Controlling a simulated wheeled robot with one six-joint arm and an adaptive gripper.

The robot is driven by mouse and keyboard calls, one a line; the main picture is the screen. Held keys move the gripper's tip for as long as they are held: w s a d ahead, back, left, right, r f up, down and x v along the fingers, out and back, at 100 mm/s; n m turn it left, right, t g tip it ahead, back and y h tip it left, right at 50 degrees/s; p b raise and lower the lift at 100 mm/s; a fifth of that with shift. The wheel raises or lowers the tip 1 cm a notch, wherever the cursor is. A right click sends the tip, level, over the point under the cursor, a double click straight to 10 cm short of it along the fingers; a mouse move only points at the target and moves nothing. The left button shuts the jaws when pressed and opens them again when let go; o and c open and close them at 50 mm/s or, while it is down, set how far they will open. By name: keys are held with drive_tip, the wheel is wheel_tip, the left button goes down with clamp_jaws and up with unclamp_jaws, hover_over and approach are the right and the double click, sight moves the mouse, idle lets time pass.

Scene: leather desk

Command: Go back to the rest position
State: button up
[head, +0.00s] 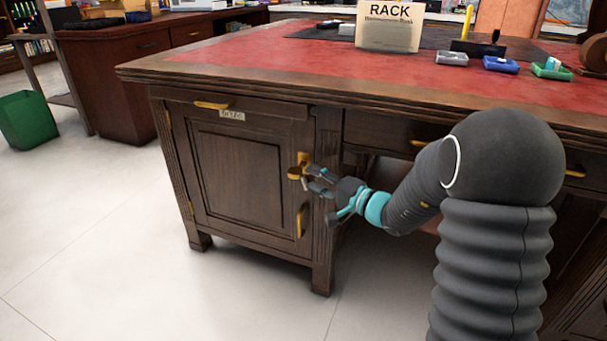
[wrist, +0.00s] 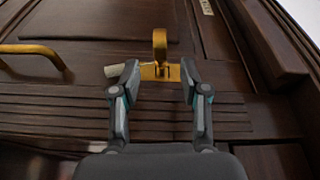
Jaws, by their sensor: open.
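My gripper (head: 318,182) is open in front of the desk's cabinet door (head: 237,165), at the brass latch (head: 299,170) on the door's right edge. In the wrist view my gripper (wrist: 158,75) has its two fingers spread, with the brass latch (wrist: 160,50) between and just beyond the fingertips. I cannot tell whether a finger touches it. The cabinet door looks shut. A brass pull handle (head: 301,221) sits below the latch, and it also shows at the left of the wrist view (wrist: 35,50).
The red leather desktop (head: 290,57) overhangs the cabinet above my arm. A green bin (head: 28,120) stands far left. The floor before the cabinet is clear.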

drive_tip(key=v, duration=0.6)
drive_tip(key=s+a+f+m+g+h, duration=0.1)
drive_tip(key=s+a+f+g, duration=0.1)
drive_tip(key=s+f+g, duration=0.4)
drive_tip(key=s+d+n+g+h+p, duration=0.2)
drive_tip(key=s+g+h, duration=0.2)
drive_tip(key=s, duration=0.8)
drive_tip(key=s+d+r+n+t+h+p, duration=0.1)
drive_tip(key=s+d+r+n+h+p, duration=0.3)
drive_tip(key=s+d+r+h, duration=0.45)
drive_tip(key=s+d+r+n+t+h+p, duration=0.1)
drive_tip(key=s+r+t+p, duration=0.3)
drive_tip(key=r, duration=0.7)
drive_tip(key=shift+s+d+p, duration=0.25)
drive_tip(key=shift+s+p, duration=0.1)
drive_tip(key=shift+s, duration=0.1)
drive_tip(key=shift+r, duration=0.1)
